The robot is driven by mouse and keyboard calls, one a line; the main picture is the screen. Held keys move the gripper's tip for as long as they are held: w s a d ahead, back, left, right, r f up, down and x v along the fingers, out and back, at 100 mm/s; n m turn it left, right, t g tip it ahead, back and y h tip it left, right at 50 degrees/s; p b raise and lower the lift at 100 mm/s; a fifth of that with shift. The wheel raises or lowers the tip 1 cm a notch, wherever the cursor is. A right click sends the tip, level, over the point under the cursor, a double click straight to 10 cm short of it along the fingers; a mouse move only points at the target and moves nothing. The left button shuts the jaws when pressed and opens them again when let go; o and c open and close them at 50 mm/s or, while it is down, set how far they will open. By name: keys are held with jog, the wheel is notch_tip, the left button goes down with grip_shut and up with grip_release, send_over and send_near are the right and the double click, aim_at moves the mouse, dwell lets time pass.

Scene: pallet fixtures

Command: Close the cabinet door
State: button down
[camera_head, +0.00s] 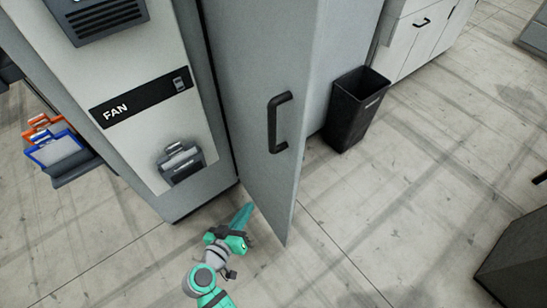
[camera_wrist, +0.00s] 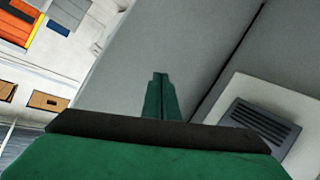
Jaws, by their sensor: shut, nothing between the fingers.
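The grey cabinet door (camera_head: 250,90) stands open, swung out from the cabinet (camera_head: 185,203), with a dark handle (camera_head: 279,122) on its visible face. My gripper (camera_head: 246,211) is low in the head view, near the door's lower edge and in front of the cabinet. Its green fingers are together and empty; I cannot tell whether they touch the door. In the wrist view the closed fingers (camera_wrist: 160,95) point toward a large grey surface (camera_wrist: 130,45), with a dark seam to its right.
The cabinet front has a FAN panel (camera_head: 140,100) and a vented unit (camera_head: 100,18). A black bin (camera_head: 355,108) stands right of the door. Orange and blue holders (camera_head: 55,145) hang at the left. Open floor (camera_head: 400,210) lies to the right.

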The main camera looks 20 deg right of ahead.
notch_tip(320, 180, up, 11)
jog(key=w+m+g+h, duration=0.2)
jog(key=w+m+h, duration=0.1)
jog(key=m+h, duration=0.25)
jog(key=m+g+h, duration=0.2)
jog(key=m+g, duration=0.2)
jog(key=m, duration=0.2)
send_near(284, 153)
jog(key=x, duration=0.5)
jog(key=shift+d, duration=0.25)
jog(key=shift+w+d, duration=0.15)
jog(key=shift+d, duration=0.35)
jog(key=shift+w, duration=0.1)
